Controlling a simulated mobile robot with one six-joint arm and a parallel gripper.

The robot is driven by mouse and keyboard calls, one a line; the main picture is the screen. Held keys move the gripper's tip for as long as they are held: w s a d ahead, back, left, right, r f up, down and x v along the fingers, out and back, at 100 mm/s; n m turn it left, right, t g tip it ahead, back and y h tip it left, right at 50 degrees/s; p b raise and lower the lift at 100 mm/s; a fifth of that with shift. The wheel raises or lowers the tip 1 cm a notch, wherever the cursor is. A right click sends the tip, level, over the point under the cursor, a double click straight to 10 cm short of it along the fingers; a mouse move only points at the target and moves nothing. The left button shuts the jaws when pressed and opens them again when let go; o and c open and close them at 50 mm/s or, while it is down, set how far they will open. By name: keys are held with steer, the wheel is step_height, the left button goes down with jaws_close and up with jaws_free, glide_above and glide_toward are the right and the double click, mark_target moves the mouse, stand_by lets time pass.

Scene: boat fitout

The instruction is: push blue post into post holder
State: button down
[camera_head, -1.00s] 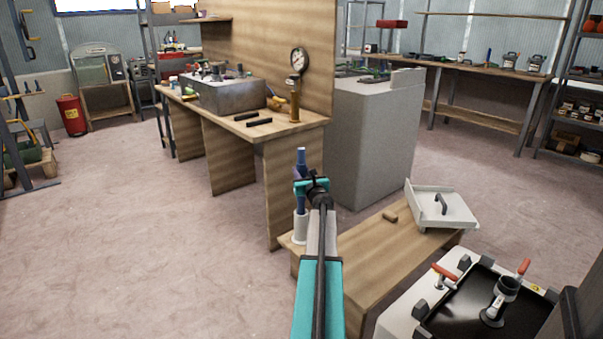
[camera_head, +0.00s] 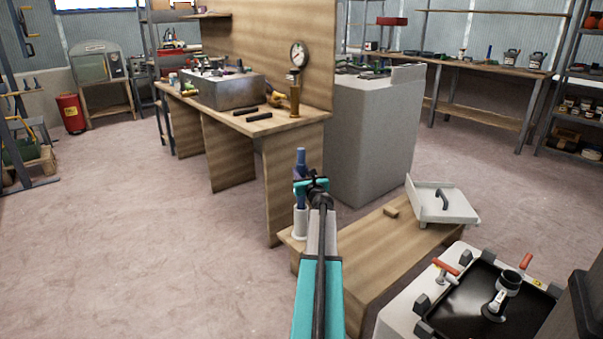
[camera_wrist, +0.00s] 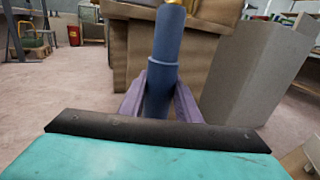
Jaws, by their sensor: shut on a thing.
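The blue post (camera_head: 301,160) stands upright at the end of my arm in the head view. Its lower part goes down to the white post holder (camera_head: 300,222), which stands at the left end of the low wooden bench (camera_head: 362,248). My gripper (camera_head: 309,184) is shut around the post above the holder. In the wrist view the blue post (camera_wrist: 165,55) rises between the purple fingers of my gripper (camera_wrist: 160,100). The holder is hidden in the wrist view. How deep the post sits in the holder cannot be told.
A small wooden block (camera_head: 391,212) and a pale hatch lid with a handle (camera_head: 444,202) lie on the low bench. A grey cabinet (camera_head: 372,135) and a tall workbench (camera_head: 290,170) stand behind. A black tray with tools (camera_head: 480,305) is at lower right. The floor at left is clear.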

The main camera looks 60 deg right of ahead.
steer(key=shift+f+b, duration=0.5)
steer(key=shift+f, duration=0.1)
stand_by(0.3)
steer(key=c, duration=1.2)
jaws_free()
steer(key=shift+f, duration=0.1)
steer(key=shift+s+a, duration=0.15)
steer(key=shift+p+v, duration=1.45)
steer(key=shift+v, duration=5.25)
